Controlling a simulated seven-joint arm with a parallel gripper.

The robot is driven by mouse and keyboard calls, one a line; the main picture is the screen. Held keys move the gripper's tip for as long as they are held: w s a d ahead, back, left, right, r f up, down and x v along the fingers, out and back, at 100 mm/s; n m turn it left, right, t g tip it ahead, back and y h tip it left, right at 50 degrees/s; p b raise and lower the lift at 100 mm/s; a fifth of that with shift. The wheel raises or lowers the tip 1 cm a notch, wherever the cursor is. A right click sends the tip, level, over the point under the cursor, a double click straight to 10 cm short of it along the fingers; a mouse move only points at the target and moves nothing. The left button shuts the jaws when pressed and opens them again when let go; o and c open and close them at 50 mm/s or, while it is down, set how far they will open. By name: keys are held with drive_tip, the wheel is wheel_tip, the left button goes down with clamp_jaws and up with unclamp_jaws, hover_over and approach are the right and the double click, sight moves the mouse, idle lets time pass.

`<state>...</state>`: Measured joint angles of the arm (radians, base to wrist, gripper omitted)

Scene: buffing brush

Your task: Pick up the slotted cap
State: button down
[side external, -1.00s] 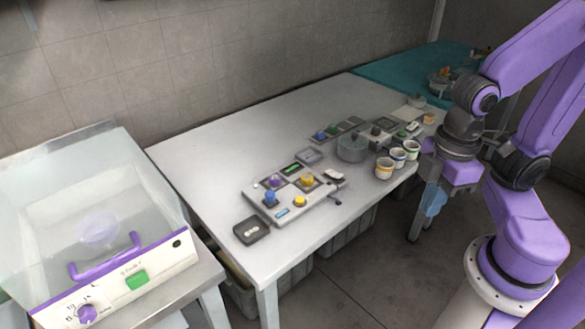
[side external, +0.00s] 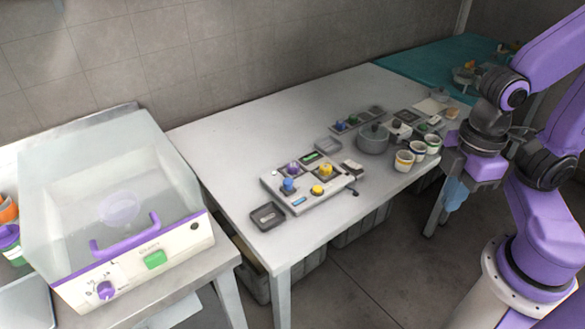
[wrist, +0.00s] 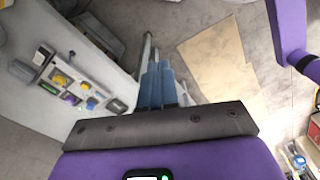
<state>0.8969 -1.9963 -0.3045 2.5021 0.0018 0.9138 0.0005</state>
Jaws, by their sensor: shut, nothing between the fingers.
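I cannot tell which small part is the slotted cap; none shows clear slots at this size. Candidates are on the white table (side external: 240,125). A light panel (side external: 315,187) there carries a purple knob (side external: 293,168), a blue knob (side external: 288,185) and yellow knobs (side external: 325,170). A dark square tray (side external: 267,215) lies at its left. My gripper (side external: 454,196) hangs beyond the table's right edge, pointing down, apart from everything. In the wrist view its blue fingers (wrist: 158,84) are together and empty, with the panel (wrist: 68,80) off to the left.
A round grey pot (side external: 373,138) and three small cups (side external: 404,160) stand near the table's right edge. A clear-lidded machine (side external: 112,190) with a purple handle stands at left. Bins (side external: 350,232) sit under the table. The table's far left part is bare.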

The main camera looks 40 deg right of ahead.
idle(0.4)
drive_tip(key=c, duration=0.6)
unclamp_jaws()
